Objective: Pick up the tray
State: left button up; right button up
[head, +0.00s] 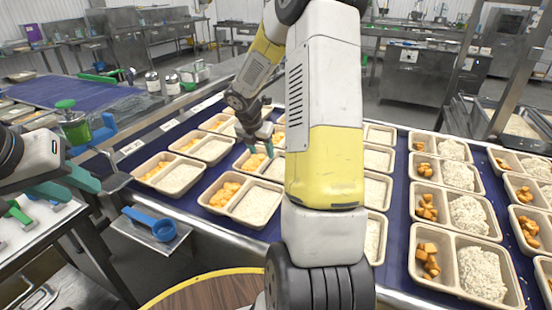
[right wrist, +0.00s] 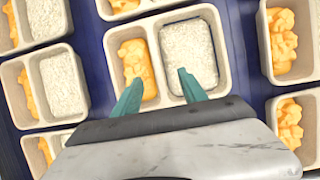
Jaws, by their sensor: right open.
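Two-compartment beige trays with orange cubes on one side and white rice on the other stand in rows on a dark blue belt. My right gripper (head: 258,145) is open and empty above one such tray (head: 233,167). In the right wrist view its teal fingers (right wrist: 158,86) are spread apart over this tray (right wrist: 120,28), one near the orange side and one over the rice side. I cannot tell if they touch it. My left gripper (head: 62,184), with teal fingers, is at the left edge, away from the trays; its opening is unclear.
Neighbouring trays (head: 205,193) stand close around, with narrow gaps of blue belt (head: 398,205). A blue scoop (head: 160,230) lies on a small metal shelf left of the belt.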

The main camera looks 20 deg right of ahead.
aim_at(265, 162)
jog(key=x, duration=0.8)
jog(key=shift+w, duration=0.15)
jog(key=shift+c, duration=0.2)
grip_shut()
